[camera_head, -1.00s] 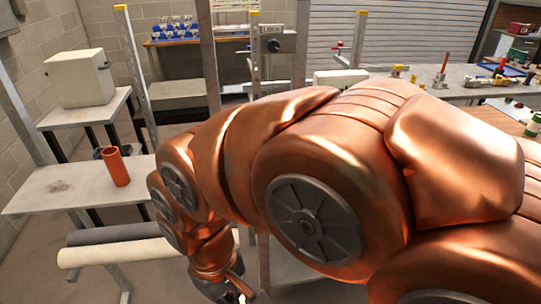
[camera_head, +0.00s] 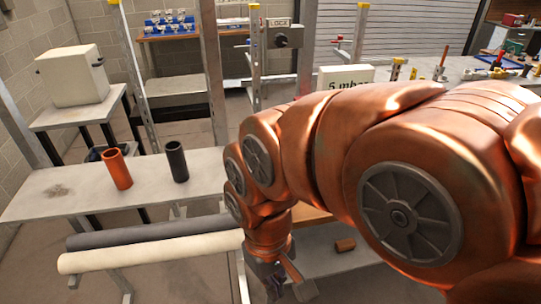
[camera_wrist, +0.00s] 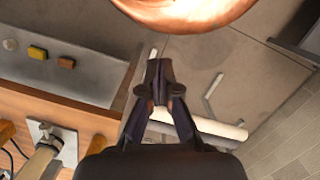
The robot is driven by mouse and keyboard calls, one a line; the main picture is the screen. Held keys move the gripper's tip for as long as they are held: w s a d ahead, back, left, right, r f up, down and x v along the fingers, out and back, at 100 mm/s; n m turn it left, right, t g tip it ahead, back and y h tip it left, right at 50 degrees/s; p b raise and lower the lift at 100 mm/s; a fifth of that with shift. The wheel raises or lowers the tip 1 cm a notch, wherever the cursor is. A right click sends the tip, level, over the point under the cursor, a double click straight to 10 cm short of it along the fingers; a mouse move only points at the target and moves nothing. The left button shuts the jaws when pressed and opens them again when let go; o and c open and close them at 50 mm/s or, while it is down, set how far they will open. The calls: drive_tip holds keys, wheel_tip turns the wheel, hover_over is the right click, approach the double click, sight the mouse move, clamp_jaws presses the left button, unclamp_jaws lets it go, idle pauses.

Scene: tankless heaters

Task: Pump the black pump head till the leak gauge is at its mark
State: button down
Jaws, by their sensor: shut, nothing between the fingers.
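My gripper (camera_head: 273,280) hangs low at the end of my copper arm, in front of the shelf with the upright tubes. In the wrist view its dark fingers (camera_wrist: 160,78) are shut and empty, over the floor. No black pump head can be clearly made out. A white box (camera_head: 345,78) with lettering that seems to read "5 mbar" stands behind my arm; it may belong to the leak gauge, but no needle or mark is visible. My arm hides much of the bench on the right.
Orange (camera_head: 117,170) and black (camera_head: 177,162) tubes stand on a grey shelf (camera_head: 60,195). Dark (camera_head: 150,233) and cream (camera_head: 150,252) rolls lie below. A wooden bench edge (camera_wrist: 60,108) with a metal fitting (camera_wrist: 55,140) is left of my gripper. A brown block (camera_head: 345,244) lies beyond it.

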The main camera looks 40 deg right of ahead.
drive_tip(key=w+d+r+m, duration=0.1)
drive_tip(key=w+d+r, duration=0.25)
drive_tip(key=w, duration=0.55)
drive_tip(key=w+d+r+m, duration=0.1)
drive_tip(key=w+d+r, duration=0.2)
drive_tip(key=w+r, duration=0.35)
drive_tip(key=w+d+r+m+t+b, duration=0.1)
drive_tip(key=w+d+r, duration=0.3)
drive_tip(key=w+d, duration=1)
drive_tip(key=shift+w+d+m+t+b, duration=0.35)
drive_tip(key=shift+d+m+t+b, duration=0.05)
drive_tip(key=shift+m, duration=0.4)
drive_tip(key=shift+f+p, duration=2)
drive_tip(key=shift+f, duration=4.9)
